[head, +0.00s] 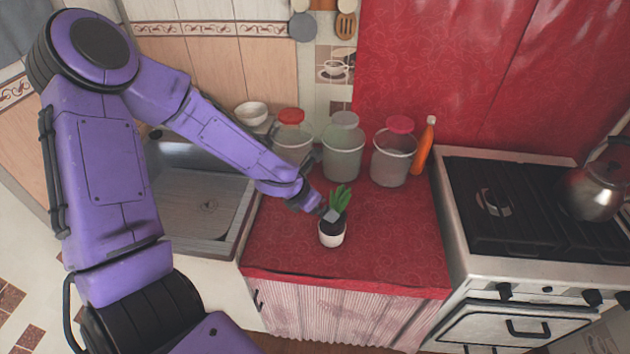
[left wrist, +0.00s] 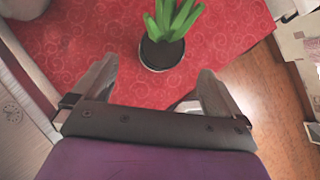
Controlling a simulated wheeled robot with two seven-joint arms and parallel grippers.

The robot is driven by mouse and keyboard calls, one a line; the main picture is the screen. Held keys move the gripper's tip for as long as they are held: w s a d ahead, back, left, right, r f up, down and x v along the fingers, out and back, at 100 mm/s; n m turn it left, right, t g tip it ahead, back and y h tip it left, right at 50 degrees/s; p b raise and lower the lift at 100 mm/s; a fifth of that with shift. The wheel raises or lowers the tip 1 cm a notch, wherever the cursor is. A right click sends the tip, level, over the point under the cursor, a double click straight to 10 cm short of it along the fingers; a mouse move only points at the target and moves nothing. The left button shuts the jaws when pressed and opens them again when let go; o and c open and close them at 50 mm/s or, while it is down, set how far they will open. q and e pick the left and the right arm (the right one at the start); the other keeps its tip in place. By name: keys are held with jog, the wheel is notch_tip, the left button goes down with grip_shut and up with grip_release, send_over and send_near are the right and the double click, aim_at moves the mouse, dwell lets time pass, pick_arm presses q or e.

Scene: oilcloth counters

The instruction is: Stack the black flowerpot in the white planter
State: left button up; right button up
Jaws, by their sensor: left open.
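The white planter (head: 332,239) stands upright on the red counter, near its front edge. A dark shape that looks like the black flowerpot (head: 335,226), with a green leafy plant (head: 341,200), sits at the planter's top, apparently inside it. In the left wrist view the dark pot (left wrist: 161,56) and its leaves (left wrist: 173,20) lie beyond the fingers; the planter is not clearly visible there. My left gripper (head: 329,212) is beside the plant in the head view. Its fingers (left wrist: 158,80) are open, with nothing between them. My right gripper is not in view.
Several lidded containers, one a green-grey bin (head: 343,155), and an orange bottle (head: 425,147) stand along the back. A sink (head: 200,195) is left; a stove (head: 505,205) with a kettle (head: 597,190) is right. The red counter (head: 395,240) is clear right of the planter.

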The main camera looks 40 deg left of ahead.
pick_arm(q)
jog(key=s+a+f+m+g+y, duration=0.25)
jog(key=s+f+m+y, duration=0.25)
jog(key=s+f+m, duration=0.9)
jog(key=s+d+f+m, duration=0.2)
jog(key=s+m, duration=0.3)
jog(key=m, duration=0.1)
jog(key=s+d+f+m, duration=0.3)
jog(key=s+m, duration=0.3)
jog(key=m, duration=0.1)
jog(key=shift+d+f+g, duration=0.15)
jog(key=shift+d+g, duration=0.05)
jog(key=shift+g, duration=0.15)
jog(key=shift+w, duration=0.1)
notch_tip(320, 180, down, 11)
jog(key=b, duration=1)
jog(key=shift+b, duration=0.3)
